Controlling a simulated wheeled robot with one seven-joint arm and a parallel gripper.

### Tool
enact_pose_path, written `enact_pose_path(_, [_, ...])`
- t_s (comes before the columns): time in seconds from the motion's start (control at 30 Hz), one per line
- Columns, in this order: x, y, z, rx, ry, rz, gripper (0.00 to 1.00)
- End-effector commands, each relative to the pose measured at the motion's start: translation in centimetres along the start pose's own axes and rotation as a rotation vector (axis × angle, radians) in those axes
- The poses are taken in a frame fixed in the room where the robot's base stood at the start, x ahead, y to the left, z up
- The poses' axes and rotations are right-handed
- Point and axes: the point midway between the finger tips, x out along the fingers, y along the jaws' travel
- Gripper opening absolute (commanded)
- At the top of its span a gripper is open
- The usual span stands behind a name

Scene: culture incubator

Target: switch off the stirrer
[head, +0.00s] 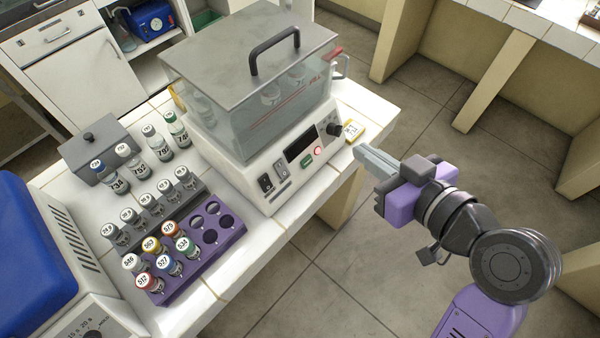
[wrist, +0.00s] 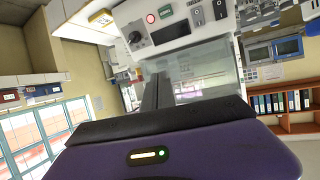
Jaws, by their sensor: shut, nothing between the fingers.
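A white device with a clear tank and grey lid (head: 250,50) stands on the counter. Which control is the stirrer's I cannot read. My gripper (head: 362,154) is shut and empty, just right of the panel's knob end, apart from the panel.
A yellow label block (head: 353,130) lies by the panel's right end. A purple rack (head: 205,262) with several capped vials stands left of the panel, near the counter edge. A blue-lidded machine (head: 35,240) is at far left. The floor (head: 400,230) right of the counter is clear.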

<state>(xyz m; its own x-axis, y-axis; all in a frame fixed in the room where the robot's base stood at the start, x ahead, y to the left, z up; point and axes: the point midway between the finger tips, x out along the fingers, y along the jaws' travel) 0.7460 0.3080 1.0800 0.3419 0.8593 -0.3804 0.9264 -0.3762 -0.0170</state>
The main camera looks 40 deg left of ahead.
Motion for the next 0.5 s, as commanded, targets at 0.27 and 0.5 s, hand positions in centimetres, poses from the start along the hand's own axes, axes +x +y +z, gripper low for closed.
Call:
enact_pose_path(0.27, [-0.6,-5.0,4.1,-0.119,-0.146,-0.244,0.00])
enact_pose_path(0.5, [-0.9,-5.6,4.8,-0.159,-0.168,-0.273,0.00])
